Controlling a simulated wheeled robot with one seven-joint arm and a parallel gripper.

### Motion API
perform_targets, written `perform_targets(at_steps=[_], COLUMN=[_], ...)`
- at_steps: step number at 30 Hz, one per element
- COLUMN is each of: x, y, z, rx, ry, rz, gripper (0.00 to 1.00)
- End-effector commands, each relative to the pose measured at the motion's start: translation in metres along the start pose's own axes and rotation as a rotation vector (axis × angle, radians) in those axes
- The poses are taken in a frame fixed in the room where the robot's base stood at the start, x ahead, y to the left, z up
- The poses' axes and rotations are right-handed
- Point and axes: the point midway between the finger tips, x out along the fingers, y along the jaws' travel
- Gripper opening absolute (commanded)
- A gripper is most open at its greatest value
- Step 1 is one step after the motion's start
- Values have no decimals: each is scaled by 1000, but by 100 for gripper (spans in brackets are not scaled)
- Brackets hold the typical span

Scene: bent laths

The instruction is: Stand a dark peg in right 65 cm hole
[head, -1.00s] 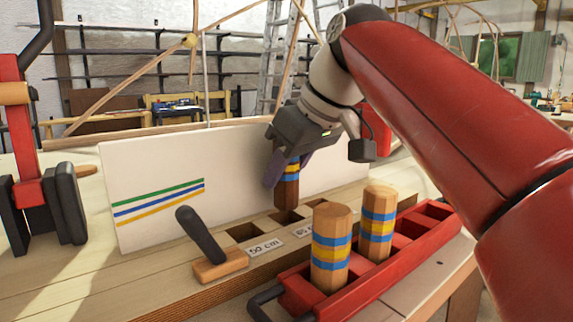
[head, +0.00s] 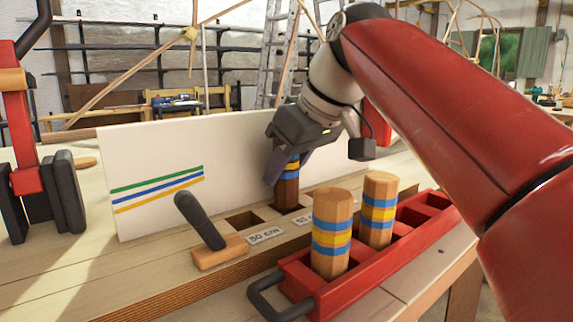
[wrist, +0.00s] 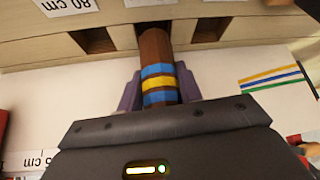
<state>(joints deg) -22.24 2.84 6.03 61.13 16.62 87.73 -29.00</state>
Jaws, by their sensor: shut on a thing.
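My gripper (head: 287,170) is shut on the dark brown peg (head: 287,192), which has blue and yellow bands. The peg is upright, its lower end at the hole behind the partly hidden "65" label (head: 303,220). In the wrist view, the peg (wrist: 155,50) reaches the middle hole of three, between my fingers; I cannot tell how deep its end sits. An empty hole (head: 245,220) is to its left, behind the "50 cm" label (head: 265,236). The wrist view also shows an "80 cm" label (wrist: 68,5).
A red tray (head: 300,290) with two light banded pegs (head: 331,240) (head: 379,212) stands in front of the holes. A black-handled wooden tool (head: 215,245) lies left of the labels. A white panel (head: 150,160) with coloured stripes stands behind. A red clamp (head: 28,180) is far left.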

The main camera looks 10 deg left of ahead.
Motion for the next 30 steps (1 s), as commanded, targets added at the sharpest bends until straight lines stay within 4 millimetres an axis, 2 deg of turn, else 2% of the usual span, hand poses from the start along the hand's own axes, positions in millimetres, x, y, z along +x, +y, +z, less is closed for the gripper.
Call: perform_targets(at_steps=[18,19,24,30], x=[14,13,13,13], y=[0,0,0,0], z=[9,9,8,8], rx=[0,0,0,0], ry=[0,0,-1,-1], rz=[0,0,0,0], gripper=[11,38,60,61])
